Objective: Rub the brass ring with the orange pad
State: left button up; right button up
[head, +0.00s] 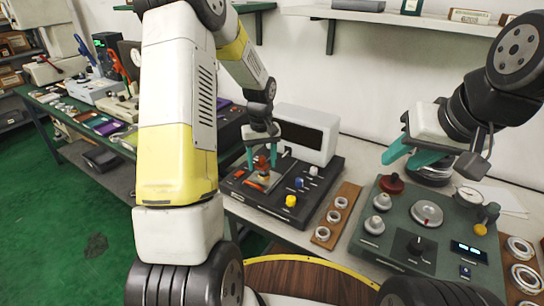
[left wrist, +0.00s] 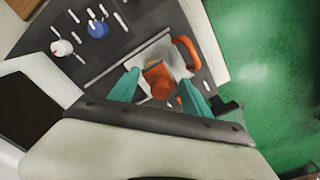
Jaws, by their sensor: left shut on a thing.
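My left gripper (head: 262,163) is low over a metal plate on the black control panel (head: 252,200). Its teal fingers are shut on a small orange pad (head: 262,161). In the left wrist view the orange pad (left wrist: 158,78) sits between the two fingers, over the pale plate (left wrist: 152,52). I cannot make out the brass ring clearly; the spot under the pad is mostly hidden. My right gripper (head: 413,156) hangs above the green panel (head: 372,243) at the right, its teal fingers apart and empty.
A wooden strip (head: 348,193) with several metal rings lies between the panels. A white box with a dark screen (head: 308,134) stands behind the black panel. A red-orange handle (left wrist: 187,52) is close beside the left fingers.

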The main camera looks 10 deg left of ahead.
pick_arm(q)
jog(key=shift+s+r, duration=0.15)
jog(key=shift+r, duration=2.75)
